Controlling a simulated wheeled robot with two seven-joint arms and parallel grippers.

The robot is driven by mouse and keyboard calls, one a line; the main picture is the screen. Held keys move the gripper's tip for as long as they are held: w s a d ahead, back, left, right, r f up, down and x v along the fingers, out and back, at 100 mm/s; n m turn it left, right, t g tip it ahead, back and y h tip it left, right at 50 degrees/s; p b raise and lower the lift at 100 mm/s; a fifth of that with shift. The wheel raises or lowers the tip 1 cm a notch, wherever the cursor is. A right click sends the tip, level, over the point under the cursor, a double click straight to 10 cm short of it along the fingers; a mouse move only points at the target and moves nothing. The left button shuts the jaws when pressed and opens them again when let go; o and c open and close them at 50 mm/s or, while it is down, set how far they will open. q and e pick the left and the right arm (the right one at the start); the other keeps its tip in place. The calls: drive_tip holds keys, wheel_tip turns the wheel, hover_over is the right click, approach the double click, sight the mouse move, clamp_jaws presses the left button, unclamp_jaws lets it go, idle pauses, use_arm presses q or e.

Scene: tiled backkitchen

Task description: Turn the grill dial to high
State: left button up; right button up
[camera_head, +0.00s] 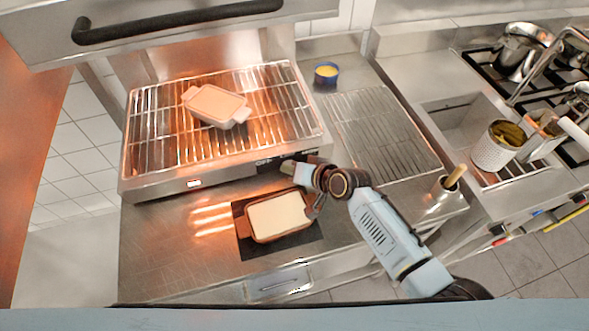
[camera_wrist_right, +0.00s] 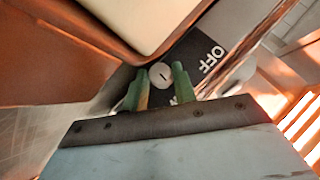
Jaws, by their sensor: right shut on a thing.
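The grill (camera_head: 158,187) stands on a steel counter at the left in the head view, with a wire rack under a raised hood. Its front carries a black panel with an OFF label, which also shows in the right wrist view (camera_wrist_right: 212,60). The grill dial (camera_wrist_right: 161,75) is a small, round, pale knob with a dark slot. My right gripper (camera_head: 290,167) is at the panel in front of the grill. In the right wrist view its green fingers (camera_wrist_right: 159,85) are on either side of the dial, shut on it. The dial is hidden in the head view.
A casserole dish (camera_head: 215,105) is on the rack. Another dish (camera_head: 278,216) sits on a dark mat just in front of the grill, close under my right gripper. A blue pot (camera_head: 326,75) stands behind. A steel container (camera_head: 445,192) with a wooden handle stands right of my arm.

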drive_tip(key=o, duration=1)
drive_tip(key=p+v, duration=0.1)
drive_tip(key=v, duration=1.2)
drive_tip(key=shift+s+d+r, duration=0.1)
drive_tip(key=shift+d+r, duration=0.05)
